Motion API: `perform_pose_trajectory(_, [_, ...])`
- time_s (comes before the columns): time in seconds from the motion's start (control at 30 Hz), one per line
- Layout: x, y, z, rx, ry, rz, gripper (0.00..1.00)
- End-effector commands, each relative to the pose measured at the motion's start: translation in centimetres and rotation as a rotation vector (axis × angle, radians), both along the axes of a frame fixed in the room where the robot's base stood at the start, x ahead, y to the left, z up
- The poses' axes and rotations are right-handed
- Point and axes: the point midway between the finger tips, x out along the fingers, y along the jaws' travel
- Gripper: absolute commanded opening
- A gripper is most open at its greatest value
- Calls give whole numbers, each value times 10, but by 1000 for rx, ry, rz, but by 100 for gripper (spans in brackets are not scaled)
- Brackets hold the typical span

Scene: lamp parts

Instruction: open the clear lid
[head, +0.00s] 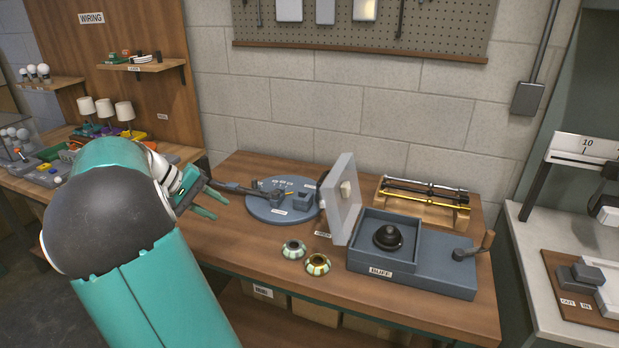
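The clear lid (341,213) is a pale translucent panel with a small cream knob (346,188). It stands roughly upright along the left edge of the grey buff box (365,262), swung away from the box's opening. Inside the uncovered box sits a black domed wheel (387,237). My gripper (211,204) is left of the lid, apart from it, near the left end of the bench. Its two teal fingers are spread with nothing seen between them.
A round blue-grey turntable (270,213) lies between my gripper and the lid. Two ringed parts, one green (293,250) and one gold (317,264), lie in front of the lid. A wooden rack (423,212) with rods stands behind the box. A lever (474,247) rises at its right.

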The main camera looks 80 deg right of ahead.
Motion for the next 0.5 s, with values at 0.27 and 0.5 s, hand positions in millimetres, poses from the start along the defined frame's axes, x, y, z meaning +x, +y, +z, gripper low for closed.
perform_pose_trajectory(0.27, [-33,-95,-10,-202,314,-197,33])
perform_pose_trajectory(0.5, [-52,-152,-16,-396,583,-315,33])
